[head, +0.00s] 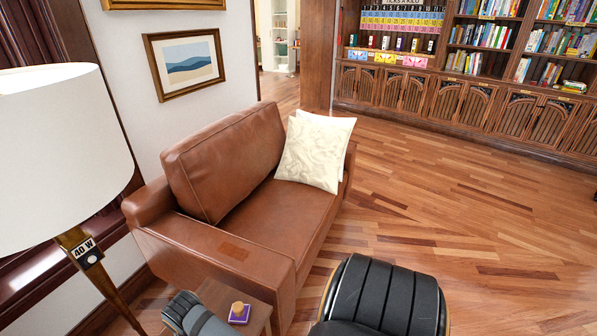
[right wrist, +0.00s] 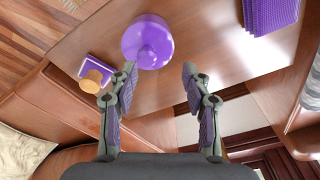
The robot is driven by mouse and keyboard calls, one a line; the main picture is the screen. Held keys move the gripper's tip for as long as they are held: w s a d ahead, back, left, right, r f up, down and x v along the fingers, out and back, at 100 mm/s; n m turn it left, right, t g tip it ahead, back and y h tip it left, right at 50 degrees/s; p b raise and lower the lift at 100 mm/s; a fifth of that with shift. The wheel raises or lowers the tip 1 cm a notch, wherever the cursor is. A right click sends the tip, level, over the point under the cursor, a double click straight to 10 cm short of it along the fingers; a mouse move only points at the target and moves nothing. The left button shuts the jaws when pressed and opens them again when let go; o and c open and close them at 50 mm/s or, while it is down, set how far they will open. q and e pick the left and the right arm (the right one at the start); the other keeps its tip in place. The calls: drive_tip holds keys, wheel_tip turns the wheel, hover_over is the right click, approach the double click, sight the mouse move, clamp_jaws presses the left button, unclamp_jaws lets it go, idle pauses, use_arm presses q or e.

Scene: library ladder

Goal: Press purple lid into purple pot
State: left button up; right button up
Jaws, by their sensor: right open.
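In the right wrist view a round, glossy purple lid (right wrist: 133,36) with a ball-shaped knob lies over the wooden side table, just beyond my right fingertips. From above I cannot make out the purple pot apart from it, nor tell whether the lid is seated. My right gripper (right wrist: 160,73) is open, with nothing between its fingers. Its left fingertip is close to the lid's lower edge; I cannot tell if they touch. The lid does not show in the head view. My left gripper is in neither view.
A purple square piece with a wooden knob (head: 238,313) sits on the side table, left of the lid in the wrist view. A ribbed purple object (right wrist: 270,17) stands at upper right there. A brown sofa (head: 255,215) and a floor lamp (head: 60,150) are close by.

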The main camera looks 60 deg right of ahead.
drive_tip(key=s+d+r+n+t+p, duration=0.1)
drive_tip(key=s+d+n, duration=0.15)
drive_tip(key=s, duration=0.25)
drive_tip(key=s+d+r+n+p, duration=0.1)
drive_tip(key=s+n, duration=0.2)
drive_tip(key=s, duration=0.2)
drive_tip(key=s+d+f+p, duration=0.1)
drive_tip(key=s+f+p, duration=0.15)
drive_tip(key=f, duration=0.55)
drive_tip(key=s+d+f+p, duration=0.1)
drive_tip(key=s+f+p, duration=0.15)
drive_tip(key=f, duration=0.65)
drive_tip(key=s+f+p, duration=0.1)
drive_tip(key=s+f, duration=0.3)
drive_tip(key=s, duration=0.3)
drive_tip(key=s+d+f+g+p, duration=0.1)
drive_tip(key=s+f, duration=0.3)
drive_tip(key=s, duration=0.3)
drive_tip(key=shift+f+p, duration=0.3)
drive_tip(key=shift+f, duration=0.05)
drive_tip(key=shift+n, duration=0.25)
drive_tip(key=s, duration=0.1)
drive_tip(key=s+f, duration=0.1)
drive_tip(key=s, duration=0.2)
drive_tip(key=shift+s+f, duration=0.15)
drive_tip(key=shift+f, duration=0.15)
